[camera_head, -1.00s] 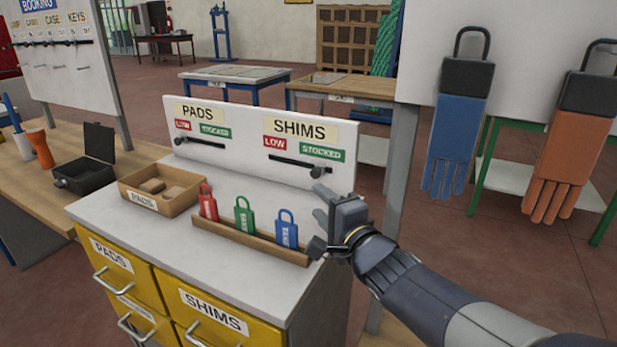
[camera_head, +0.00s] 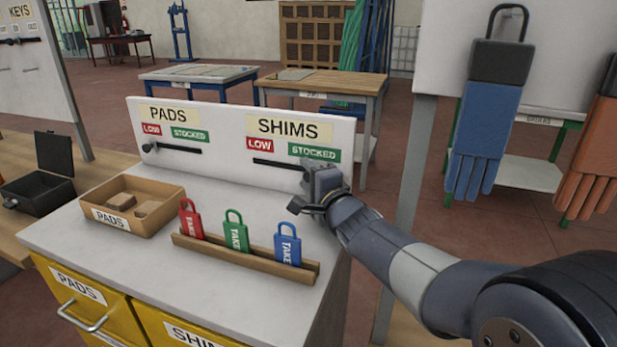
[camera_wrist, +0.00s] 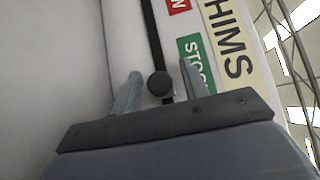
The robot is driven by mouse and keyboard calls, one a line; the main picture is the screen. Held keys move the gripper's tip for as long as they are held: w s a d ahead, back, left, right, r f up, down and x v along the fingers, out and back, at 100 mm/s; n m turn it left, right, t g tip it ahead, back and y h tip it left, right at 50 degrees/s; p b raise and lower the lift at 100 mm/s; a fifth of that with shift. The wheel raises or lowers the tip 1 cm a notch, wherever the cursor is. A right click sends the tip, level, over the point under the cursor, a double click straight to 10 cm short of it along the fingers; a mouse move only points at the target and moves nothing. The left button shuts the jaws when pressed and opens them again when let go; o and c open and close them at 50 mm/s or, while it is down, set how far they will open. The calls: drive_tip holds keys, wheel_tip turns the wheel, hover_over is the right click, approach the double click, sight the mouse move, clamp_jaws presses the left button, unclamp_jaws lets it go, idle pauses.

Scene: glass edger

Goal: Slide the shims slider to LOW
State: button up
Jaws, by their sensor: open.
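The shims slider's dark track (camera_head: 275,163) runs under the red LOW label (camera_head: 260,145) and the green STOCKED label (camera_head: 314,153) on the white panel. In the wrist view, its round dark knob (camera_wrist: 159,84) is at the STOCKED end of the track. My gripper (camera_head: 308,176) is at that end and hides the knob in the head view. In the wrist view, my gripper (camera_wrist: 160,70) is open, with one grey finger on each side of the knob. I see gaps between the fingers and the knob.
The PADS slider (camera_head: 175,150) is left on the same panel, its knob at LOW. On the cabinet top, a wooden rack (camera_head: 245,258) holds red, green and blue padlocks below my arm. A PADS box (camera_head: 145,229) stands left. Gloves (camera_head: 484,140) hang at right.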

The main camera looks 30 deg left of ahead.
drive_tip(key=shift+c, duration=0.4)
clamp_jaws()
